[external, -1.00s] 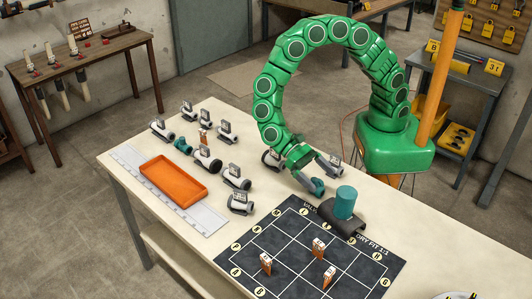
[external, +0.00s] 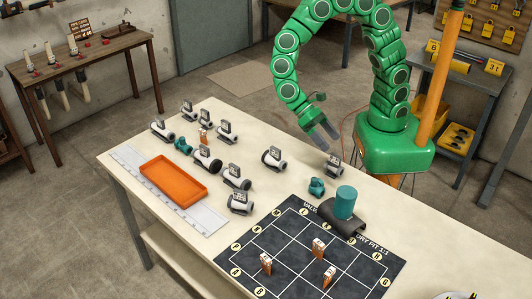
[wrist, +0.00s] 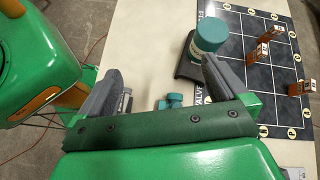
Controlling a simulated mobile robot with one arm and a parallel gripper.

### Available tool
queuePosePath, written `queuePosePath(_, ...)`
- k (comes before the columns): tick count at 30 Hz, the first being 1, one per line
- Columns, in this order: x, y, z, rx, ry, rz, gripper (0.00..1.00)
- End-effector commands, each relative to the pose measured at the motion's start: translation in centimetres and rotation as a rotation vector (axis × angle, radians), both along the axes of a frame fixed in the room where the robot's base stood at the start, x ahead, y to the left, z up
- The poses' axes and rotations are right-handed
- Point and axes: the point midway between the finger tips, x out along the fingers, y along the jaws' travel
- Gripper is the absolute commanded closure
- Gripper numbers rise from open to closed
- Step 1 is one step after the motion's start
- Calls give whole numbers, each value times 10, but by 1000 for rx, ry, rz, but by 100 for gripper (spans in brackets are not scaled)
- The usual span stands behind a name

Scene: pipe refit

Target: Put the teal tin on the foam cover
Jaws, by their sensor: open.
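The teal tin (external: 345,202) stands upright on top of the dark, arched foam cover (external: 356,226), at the back edge of the black grid mat. In the wrist view the tin (wrist: 209,36) also rests over the cover (wrist: 187,66), right of centre. My gripper (external: 328,141) is open and empty, raised above the table's back edge, behind and left of the tin and apart from it. In the wrist view its two fingers (wrist: 158,78) are spread wide with nothing between them.
A small teal fitting (external: 316,187) lies just left of the cover. A grey-white valve (external: 333,166) sits near my gripper, and several more stand around the orange tray (external: 172,182). The grid mat (external: 285,245) carries upright orange tags.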

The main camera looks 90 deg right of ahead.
Motion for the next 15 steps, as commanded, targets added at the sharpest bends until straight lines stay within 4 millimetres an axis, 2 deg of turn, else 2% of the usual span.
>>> queuePosePath(6,-18,-43,23,-21,-132,69,0)
queuePosePath(15,-46,-103,43,-76,-297,166,0)
